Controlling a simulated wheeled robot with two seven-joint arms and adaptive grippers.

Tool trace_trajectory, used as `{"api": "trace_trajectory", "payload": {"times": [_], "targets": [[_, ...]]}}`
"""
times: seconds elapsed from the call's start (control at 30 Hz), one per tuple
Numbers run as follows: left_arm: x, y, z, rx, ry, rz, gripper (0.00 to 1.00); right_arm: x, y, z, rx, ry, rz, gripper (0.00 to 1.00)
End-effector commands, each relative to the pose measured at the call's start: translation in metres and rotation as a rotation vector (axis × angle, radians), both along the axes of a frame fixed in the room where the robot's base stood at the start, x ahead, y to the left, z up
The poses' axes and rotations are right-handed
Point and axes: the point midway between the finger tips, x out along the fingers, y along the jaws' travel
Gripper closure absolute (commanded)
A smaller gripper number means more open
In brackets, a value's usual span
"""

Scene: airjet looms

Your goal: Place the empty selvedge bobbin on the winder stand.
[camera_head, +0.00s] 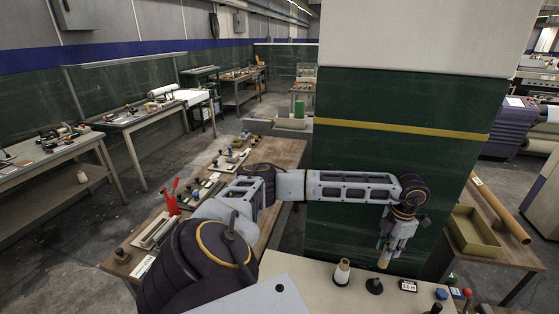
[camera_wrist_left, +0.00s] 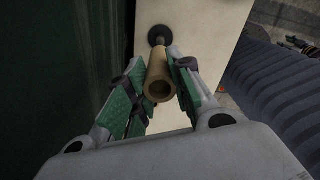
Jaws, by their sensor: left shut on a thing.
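My left gripper (camera_head: 384,250) is shut on the empty selvedge bobbin (camera_head: 384,261), a tan hollow tube, above the pale tabletop. In the left wrist view the bobbin (camera_wrist_left: 160,80) sits between the two green-padded fingers (camera_wrist_left: 163,75), its open end towards the camera. A black round stand with a short peg (camera_head: 374,286), which looks like the winder stand, is on the table just below and left of the bobbin. The stand also shows beyond the bobbin in the left wrist view (camera_wrist_left: 160,34). Whether bobbin and stand touch cannot be told. My right gripper is not in view.
A pale cone (camera_head: 342,271) stands left of the black stand. A small labelled box (camera_head: 408,286) and a blue-topped item (camera_head: 441,294) are to the right. A green pillar (camera_head: 400,150) rises close behind. An olive tray (camera_head: 474,232) is on another table at right.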

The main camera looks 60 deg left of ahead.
Motion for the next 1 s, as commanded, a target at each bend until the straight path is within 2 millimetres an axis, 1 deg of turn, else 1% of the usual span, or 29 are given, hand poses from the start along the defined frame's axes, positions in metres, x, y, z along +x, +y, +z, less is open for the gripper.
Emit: {"api": "trace_trajectory", "payload": {"times": [1.0], "targets": [[-0.0008, 0.0039, 0.0003, 0.000, 0.000, -0.834, 1.00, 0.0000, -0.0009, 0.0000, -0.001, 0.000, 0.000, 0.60]]}}
